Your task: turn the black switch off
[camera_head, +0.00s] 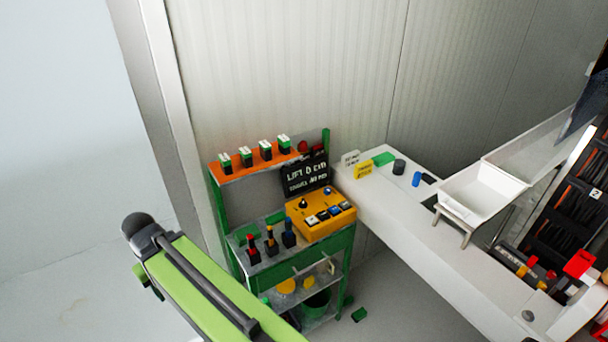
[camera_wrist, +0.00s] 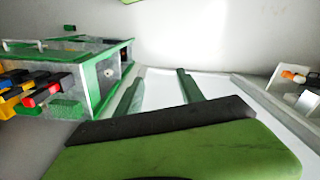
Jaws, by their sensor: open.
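A yellow control box (camera_head: 322,223) sits on the green workbench (camera_head: 340,251) in the head view. It carries several small switches and a black knob (camera_head: 303,204) at its upper left. I cannot tell for sure which of these is the black switch. My gripper (camera_wrist: 160,71) shows in the wrist view as two green fingers, apart and with nothing between them. The bench (camera_wrist: 118,70) is to their left, and the fingers are not touching it. The black switch cannot be made out in the wrist view. In the head view my gripper is not visible.
A black sign (camera_head: 305,175) stands behind the box. Bottles with red, orange and blue tops (camera_head: 270,243) stand to its left. An orange shelf (camera_head: 255,167) is above. A white counter (camera_head: 400,225) with a white hopper (camera_head: 480,195) is at right. Floor left of the bench is clear.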

